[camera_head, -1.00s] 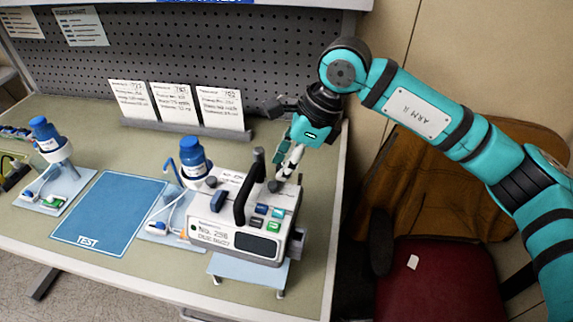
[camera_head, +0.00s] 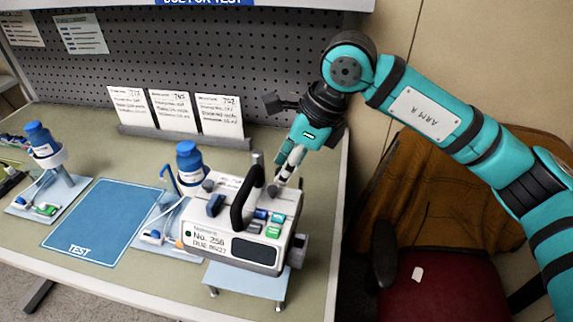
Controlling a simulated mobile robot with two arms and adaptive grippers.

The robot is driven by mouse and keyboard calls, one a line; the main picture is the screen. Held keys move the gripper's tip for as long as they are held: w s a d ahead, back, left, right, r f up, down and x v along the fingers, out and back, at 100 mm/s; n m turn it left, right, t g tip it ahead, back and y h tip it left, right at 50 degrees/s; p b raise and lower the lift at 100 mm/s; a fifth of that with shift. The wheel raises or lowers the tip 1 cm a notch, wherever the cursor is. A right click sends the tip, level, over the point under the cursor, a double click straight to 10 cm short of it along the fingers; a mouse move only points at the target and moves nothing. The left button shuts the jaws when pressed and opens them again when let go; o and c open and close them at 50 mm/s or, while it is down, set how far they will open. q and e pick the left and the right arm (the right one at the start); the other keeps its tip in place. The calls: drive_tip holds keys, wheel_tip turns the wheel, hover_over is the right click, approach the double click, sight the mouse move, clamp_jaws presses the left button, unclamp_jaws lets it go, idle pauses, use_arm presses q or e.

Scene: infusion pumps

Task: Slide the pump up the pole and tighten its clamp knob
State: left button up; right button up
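The white infusion pump (camera_head: 222,241) stands at the right of the bench, over a small light-blue stand (camera_head: 238,283). It has a black handle and coloured buttons on top. A short grey pole end (camera_head: 257,158) shows just behind the pump; the rest of the pole is hidden. My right gripper (camera_head: 285,177) points down at the pump's back right corner, by a small dark knob there. I cannot tell if that knob is the clamp knob. The fingers are close together at it, and whether they grip it is unclear. My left gripper is out of view.
A blue TEST mat (camera_head: 100,218) lies left of the pump. Blue-capped bottles stand in holders beside it (camera_head: 188,160) and at the far left (camera_head: 42,145). Cards (camera_head: 172,110) stand along the back before a pegboard. A chair (camera_head: 440,275) is right of the bench.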

drive_tip(key=v, duration=1.1)
drive_tip(key=shift+d+r, duration=0.25)
drive_tip(key=shift+r, duration=0.1)
drive_tip(key=shift+s+a, duration=0.1)
